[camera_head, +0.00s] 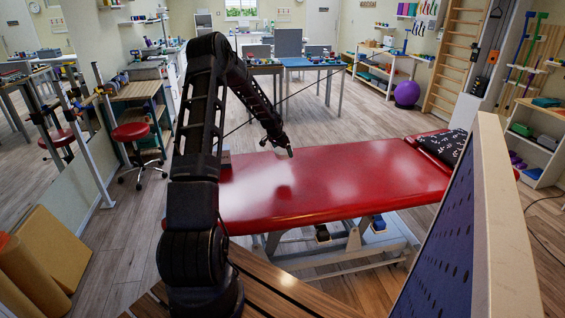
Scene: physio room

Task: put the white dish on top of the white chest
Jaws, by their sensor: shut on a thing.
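My arm reaches out over the red treatment table (350,175), with my gripper (281,147) above its far left part. The gripper is small in the picture and is shut on a small pale thing at its tip, which I take to be the white dish (285,154). Its shape is mostly hidden, and I cannot tell its tilt. I cannot pick out a white chest with certainty in this view.
A black patterned pillow (447,146) lies at the table's right end. A tall pale-edged panel (508,230) stands close at right. A red stool (131,132) and a wooden desk (137,91) stand left. A purple ball (407,94) lies by the back shelf.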

